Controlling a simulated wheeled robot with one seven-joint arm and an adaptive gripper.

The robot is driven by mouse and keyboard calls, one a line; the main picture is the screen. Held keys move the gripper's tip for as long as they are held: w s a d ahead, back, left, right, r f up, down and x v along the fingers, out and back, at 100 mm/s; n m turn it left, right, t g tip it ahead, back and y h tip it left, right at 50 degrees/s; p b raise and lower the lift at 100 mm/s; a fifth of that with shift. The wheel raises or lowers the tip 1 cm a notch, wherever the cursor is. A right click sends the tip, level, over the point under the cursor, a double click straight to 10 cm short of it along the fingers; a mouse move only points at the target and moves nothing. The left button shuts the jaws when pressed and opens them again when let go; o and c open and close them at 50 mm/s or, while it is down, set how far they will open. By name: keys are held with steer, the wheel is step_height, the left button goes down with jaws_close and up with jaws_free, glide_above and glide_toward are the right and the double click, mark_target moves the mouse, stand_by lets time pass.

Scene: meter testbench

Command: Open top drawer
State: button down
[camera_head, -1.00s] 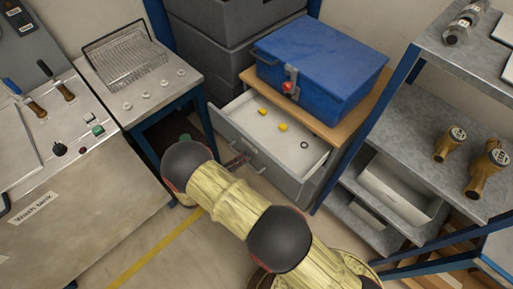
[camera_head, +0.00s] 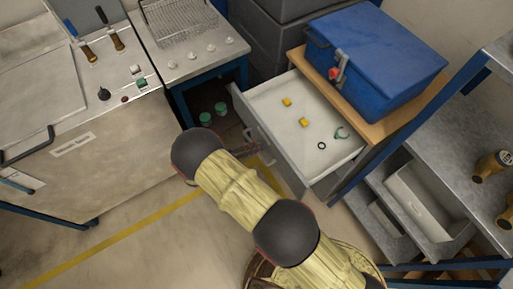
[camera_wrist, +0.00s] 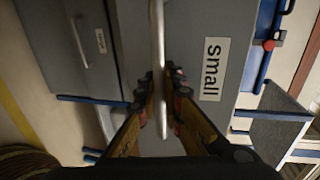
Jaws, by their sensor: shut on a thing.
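The top drawer (camera_head: 282,165) is grey with a pale inside and stands well pulled out of its cabinet, under a wooden top. In the wrist view its grey front carries a "Small" label (camera_wrist: 211,69) and a long bar handle (camera_wrist: 157,35). My gripper (camera_wrist: 161,92) has its two fingers on either side of this handle, shut on it. In the head view my gripper (camera_head: 250,149) is at the drawer front, partly hidden by my arm. Yellow pieces (camera_head: 303,122), a black ring (camera_head: 321,146) and a small greenish curved part (camera_head: 341,132) lie in the drawer.
A blue box (camera_head: 375,60) with a red-marked latch stands on the wooden top (camera_head: 392,124). A metal shelf rack (camera_head: 455,135) is close on the right. The wash tank (camera_head: 85,150) and a side table (camera_head: 185,65) stand left. Floor in front is open.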

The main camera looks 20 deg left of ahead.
steer(key=c, duration=1.9)
jaws_free()
steer(key=v, duration=1.2)
steer(key=shift+f, duration=0.15)
